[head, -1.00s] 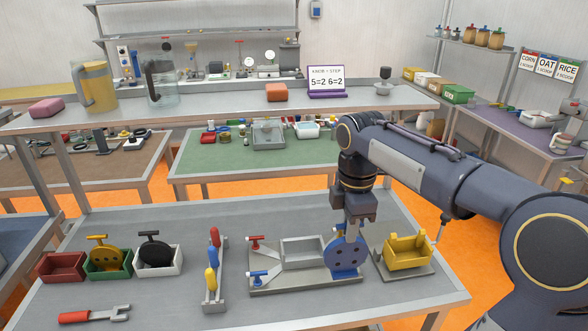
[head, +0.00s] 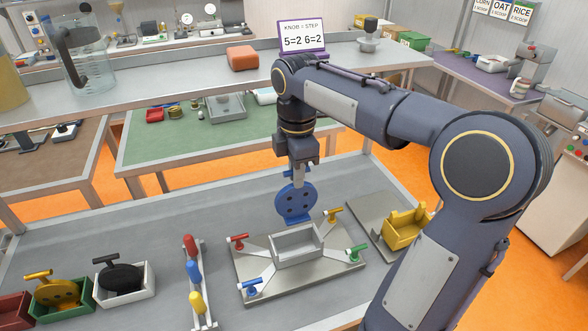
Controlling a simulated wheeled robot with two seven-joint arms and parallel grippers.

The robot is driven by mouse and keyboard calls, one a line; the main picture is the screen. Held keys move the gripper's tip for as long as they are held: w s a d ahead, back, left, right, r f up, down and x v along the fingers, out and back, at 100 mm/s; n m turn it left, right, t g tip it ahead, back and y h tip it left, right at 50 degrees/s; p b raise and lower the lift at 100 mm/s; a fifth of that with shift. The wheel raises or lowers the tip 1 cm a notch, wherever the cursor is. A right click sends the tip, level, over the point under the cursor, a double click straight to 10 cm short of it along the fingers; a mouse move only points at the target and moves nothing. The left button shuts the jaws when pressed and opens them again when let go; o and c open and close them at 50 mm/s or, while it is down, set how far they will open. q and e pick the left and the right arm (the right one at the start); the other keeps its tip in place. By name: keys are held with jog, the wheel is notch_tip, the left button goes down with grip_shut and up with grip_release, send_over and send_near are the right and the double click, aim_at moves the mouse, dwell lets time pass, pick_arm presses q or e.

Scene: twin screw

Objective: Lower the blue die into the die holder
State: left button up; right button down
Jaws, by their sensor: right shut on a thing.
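The blue die (head: 296,204) is a round disc with dark holes and a handle on top. My right gripper (head: 299,176) is shut on its handle and holds it upright. The die appears just behind the grey open-topped holder (head: 297,246); its lower edge comes close to the holder's back rim, and I cannot tell the exact gap. The holder sits in the middle of a metal plate (head: 258,278) with red (head: 238,241), blue (head: 250,287), yellow (head: 332,215) and green (head: 356,253) handled screws at its corners. My left gripper is out of view.
A yellow cradle (head: 405,227) stands on a grey plate to the right. A rack with red, blue and yellow handled tools (head: 193,270) stands left. Farther left, a black die (head: 122,277) sits in a white bin and a yellow die (head: 56,292) in a green bin.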

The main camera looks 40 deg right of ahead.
jog(key=b, duration=0.5)
send_over(296, 215)
jog(key=shift+w+d+f, duration=0.15)
jog(key=shift+w+f, duration=0.05)
jog(key=shift+f, duration=1.2)
jog(key=shift+w+d+f, duration=0.15)
jog(key=shift+f, duration=1.4)
jog(key=shift+f+b, duration=2.35)
jog(key=shift+f, duration=1.1)
jog(key=shift+f+b, duration=0.35)
jog(key=shift+f, duration=0.25)
jog(key=c, duration=1.4)
grip_release()
jog(key=shift+o, duration=0.2)
notch_tip(296, 215, up, 8)
jog(key=shift+f+p, duration=0.1)
jog(key=shift+p, duration=0.2)
